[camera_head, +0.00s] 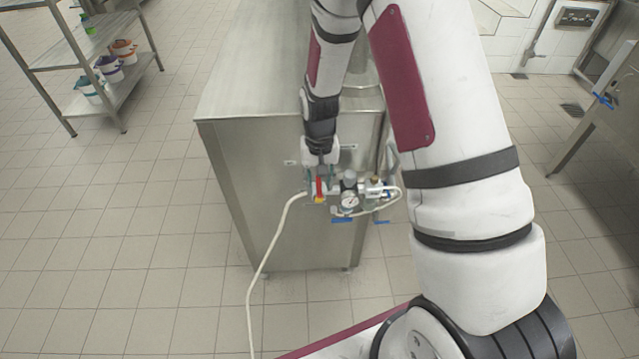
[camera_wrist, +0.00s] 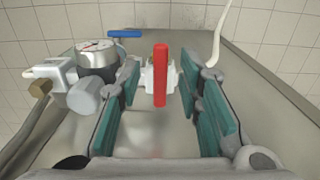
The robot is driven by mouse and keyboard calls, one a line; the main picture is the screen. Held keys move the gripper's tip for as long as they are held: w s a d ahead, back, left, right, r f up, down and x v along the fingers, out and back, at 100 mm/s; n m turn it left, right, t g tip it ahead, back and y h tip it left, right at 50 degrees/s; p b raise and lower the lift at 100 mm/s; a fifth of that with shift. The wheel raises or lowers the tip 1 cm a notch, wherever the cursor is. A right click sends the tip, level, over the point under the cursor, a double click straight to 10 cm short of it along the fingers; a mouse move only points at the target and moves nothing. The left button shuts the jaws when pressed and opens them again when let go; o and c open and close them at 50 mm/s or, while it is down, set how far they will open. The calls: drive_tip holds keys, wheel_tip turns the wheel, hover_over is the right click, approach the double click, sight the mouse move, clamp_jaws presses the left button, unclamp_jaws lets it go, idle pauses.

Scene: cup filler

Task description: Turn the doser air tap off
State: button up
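The doser air tap has a red lever handle (camera_wrist: 160,75) on a pale valve body (camera_wrist: 148,76). In the wrist view the red handle stands upright in the picture, between the two teal finger pads of my gripper (camera_wrist: 158,98). The fingers are apart, with a gap on each side of the handle, so I see no contact. In the head view my gripper (camera_head: 320,172) is at the end of the cabinet, over the red handle (camera_head: 319,186), which it partly hides.
A pressure gauge (camera_head: 348,202) and fittings sit right of the tap. A blue handle (camera_wrist: 125,33) shows near the gauge. A pale hose (camera_head: 262,262) runs down to the floor. The steel cabinet (camera_head: 245,200) stands behind. A shelf (camera_head: 118,95) with buckets is at left.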

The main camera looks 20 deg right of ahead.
sight(320, 189)
wheel_tip(320, 189, up, 11)
idle(0.3)
idle(0.4)
drive_tip(key=s+a+r+n+t+p, duration=0.1)
drive_tip(key=s+r, duration=0.5)
drive_tip(key=r, duration=0.3)
drive_tip(key=s+r+n+t, duration=0.1)
drive_tip(key=s+r, duration=0.4)
drive_tip(key=r, duration=0.3)
drive_tip(key=s+r+t, duration=0.1)
drive_tip(key=s+r, duration=0.2)
drive_tip(key=s, duration=0.5)
drive_tip(key=s+r+n+t+p, duration=0.1)
drive_tip(key=s+r, duration=0.2)
drive_tip(key=s, duration=0.6)
drive_tip(key=shift+a+r, duration=0.35)
drive_tip(key=shift+r, duration=0.05)
